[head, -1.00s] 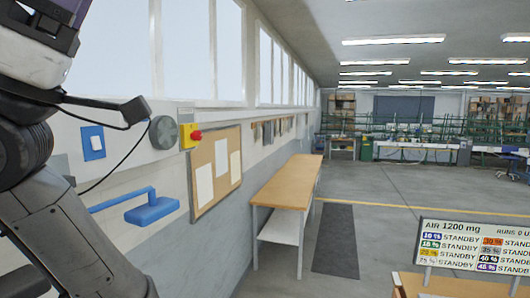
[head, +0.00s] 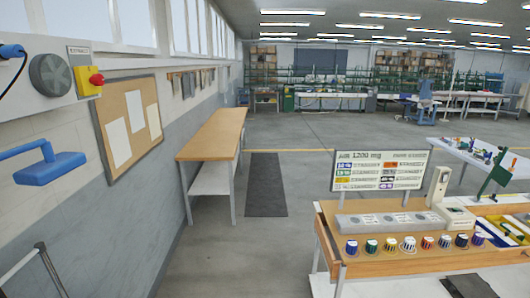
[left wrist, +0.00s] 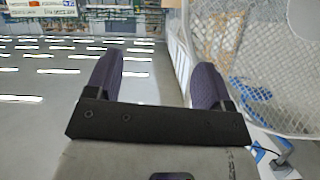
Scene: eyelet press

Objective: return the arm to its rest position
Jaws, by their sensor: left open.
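My left gripper (left wrist: 152,85) shows in the left wrist view with its two dark fingers spread apart and nothing between them. Open floor and ceiling lights, seen at an odd tilt, lie beyond the fingers. Neither gripper shows in the head view now. My right gripper is in no view.
A long wooden table (head: 215,135) runs along the left wall. A blue wall handle (head: 50,167) juts out at left. A white mesh (left wrist: 275,70) is close at right in the wrist view.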

